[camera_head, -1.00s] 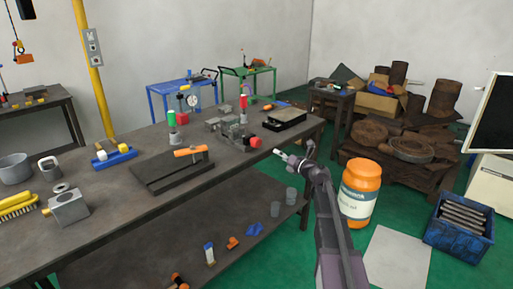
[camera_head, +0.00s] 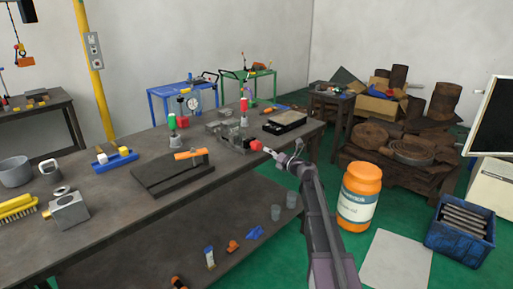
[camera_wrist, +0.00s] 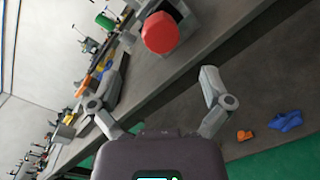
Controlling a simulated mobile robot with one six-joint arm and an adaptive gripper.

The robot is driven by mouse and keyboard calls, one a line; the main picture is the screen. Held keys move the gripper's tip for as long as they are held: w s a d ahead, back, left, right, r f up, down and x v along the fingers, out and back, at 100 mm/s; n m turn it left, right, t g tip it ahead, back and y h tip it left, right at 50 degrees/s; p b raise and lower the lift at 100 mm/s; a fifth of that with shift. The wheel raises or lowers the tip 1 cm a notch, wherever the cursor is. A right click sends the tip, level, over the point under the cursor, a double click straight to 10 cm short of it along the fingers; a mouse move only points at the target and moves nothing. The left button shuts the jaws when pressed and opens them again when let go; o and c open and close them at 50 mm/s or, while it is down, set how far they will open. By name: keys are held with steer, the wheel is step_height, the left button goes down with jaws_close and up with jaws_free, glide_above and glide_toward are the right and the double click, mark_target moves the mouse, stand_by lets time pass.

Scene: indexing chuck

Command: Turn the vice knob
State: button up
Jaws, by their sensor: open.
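The red vice knob (camera_head: 256,145) sticks out on the near right side of the small grey vice (camera_head: 233,137), by the front edge of the long dark workbench. In the wrist view the red knob (camera_wrist: 160,33) shows as a faceted red head just beyond and between the fingers. My gripper (camera_head: 269,151) is at the knob's right in the head view, and whether there is a gap cannot be told there. In the wrist view my gripper (camera_wrist: 163,64) is open, its two fingers spread wide, with nothing between the tips.
The workbench (camera_head: 110,205) also carries a dark plate with an orange-handled tool (camera_head: 190,154), a red-and-green signal piece (camera_head: 172,130) and a black tray (camera_head: 285,122). An orange jar (camera_head: 358,195) stands on the floor to the right. A blue crate (camera_head: 461,228) is farther right.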

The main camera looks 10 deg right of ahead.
mark_target(259, 147)
steer(key=x, duration=0.8)
steer(key=shift+w, duration=0.1)
steer(key=shift+r, duration=0.1)
steer(key=c, duration=1.1)
steer(key=shift+a, duration=0.2)
steer(key=shift+c, duration=0.2)
steer(key=shift+d, duration=0.1)
